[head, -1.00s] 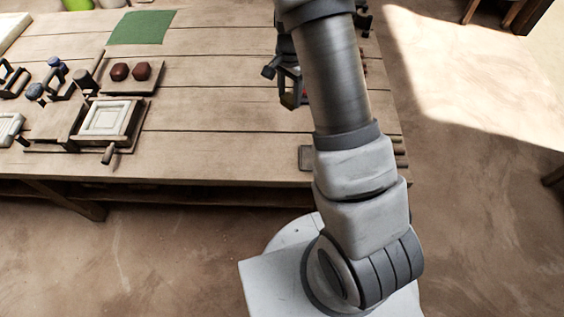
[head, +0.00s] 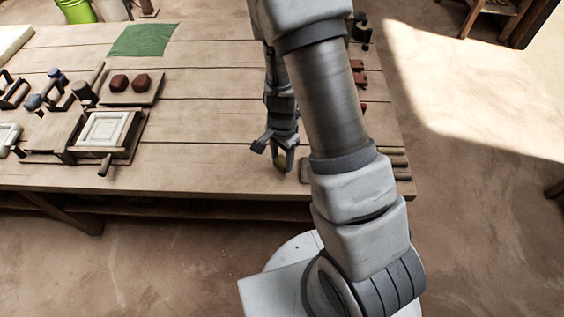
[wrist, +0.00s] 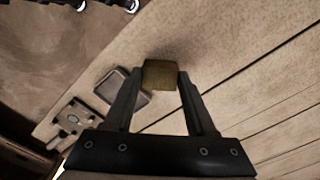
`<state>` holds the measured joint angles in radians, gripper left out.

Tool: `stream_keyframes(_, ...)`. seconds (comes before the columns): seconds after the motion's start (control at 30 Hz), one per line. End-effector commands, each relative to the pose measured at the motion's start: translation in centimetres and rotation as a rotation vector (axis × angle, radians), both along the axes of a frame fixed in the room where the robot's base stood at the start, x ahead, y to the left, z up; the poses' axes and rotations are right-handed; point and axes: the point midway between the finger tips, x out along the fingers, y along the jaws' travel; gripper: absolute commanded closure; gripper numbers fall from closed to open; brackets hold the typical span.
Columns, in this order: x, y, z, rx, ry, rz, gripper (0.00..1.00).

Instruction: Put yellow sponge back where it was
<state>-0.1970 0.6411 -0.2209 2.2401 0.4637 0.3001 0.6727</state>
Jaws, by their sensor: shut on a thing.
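My gripper (head: 282,164) is over the front right part of the wooden table in the head view, pointing down. It is shut on the yellow sponge (wrist: 160,75), which sits between the two fingertips in the wrist view. I cannot tell whether the sponge touches the tabletop. A small grey square tray (wrist: 122,87) lies beside the left finger in the wrist view. My arm hides part of this area in the head view.
The wooden table (head: 210,130) is bare to the left of my gripper. A tile press with a white tile (head: 108,130), a board with two dark red lumps (head: 131,84) and a green cloth (head: 142,40) are farther left. The table's front edge is close by.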

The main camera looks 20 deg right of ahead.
Motion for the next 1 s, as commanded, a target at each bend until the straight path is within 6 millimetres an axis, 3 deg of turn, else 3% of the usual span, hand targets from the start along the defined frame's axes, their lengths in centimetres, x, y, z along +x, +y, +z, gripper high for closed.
stream_keyframes(0.1, 0.0, -0.1, -2.0, 0.0, 0.002, -0.001, 0.88)
stream_keyframes(0.47, 0.0, 0.0, -2.4, 0.0, 0.0, 0.0, 0.88)
stream_keyframes(0.5, 0.0, 0.0, -2.4, 0.0, 0.0, 0.0, 0.42)
stream_keyframes(0.67, 0.0, 0.0, -2.3, 0.0, 0.0, 0.0, 0.14)
stream_keyframes(1.0, 0.0, 0.0, -2.0, 0.0, 0.0, 0.0, 0.14)
